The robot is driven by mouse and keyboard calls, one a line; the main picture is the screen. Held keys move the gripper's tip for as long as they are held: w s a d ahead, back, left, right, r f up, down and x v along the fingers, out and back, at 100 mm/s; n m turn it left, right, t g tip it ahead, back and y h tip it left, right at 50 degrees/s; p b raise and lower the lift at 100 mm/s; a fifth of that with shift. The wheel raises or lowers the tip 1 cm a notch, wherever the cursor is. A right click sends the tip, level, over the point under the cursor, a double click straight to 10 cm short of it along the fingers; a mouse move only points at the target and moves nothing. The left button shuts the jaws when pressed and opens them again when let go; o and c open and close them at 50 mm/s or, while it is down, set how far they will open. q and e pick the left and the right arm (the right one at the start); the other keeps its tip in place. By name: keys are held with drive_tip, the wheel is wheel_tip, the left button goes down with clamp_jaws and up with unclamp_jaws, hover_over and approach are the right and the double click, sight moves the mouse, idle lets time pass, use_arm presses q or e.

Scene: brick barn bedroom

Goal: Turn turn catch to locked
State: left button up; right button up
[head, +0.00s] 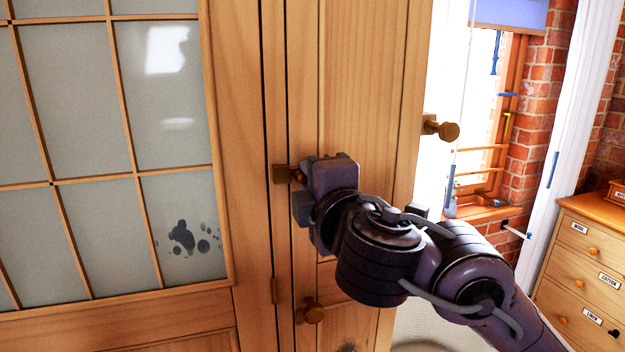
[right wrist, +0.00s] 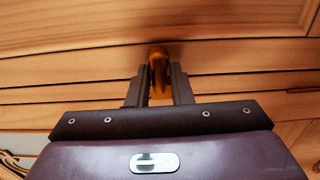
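The turn catch is a small brass piece on the narrow wooden strip between the glazed panel and the plain door; its plate (head: 280,173) shows just left of my right gripper in the head view. My right gripper (head: 305,188) is at the catch, with its fingers mostly hiding the knob. In the right wrist view the rounded brass knob (right wrist: 158,72) stands between the two fingertips (right wrist: 159,85), which are close together and appear shut on it. Whether the catch is locked cannot be told. My left gripper is in neither view.
The frosted glass panel (head: 75,130) fills the left. A labelled drawer chest (head: 585,270) and a window stand at the right.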

drive_tip(key=p+v, duration=0.2)
drive_tip(key=v, duration=0.5)
drive_tip(key=shift+s, duration=0.35)
drive_tip(key=shift+d, duration=0.1)
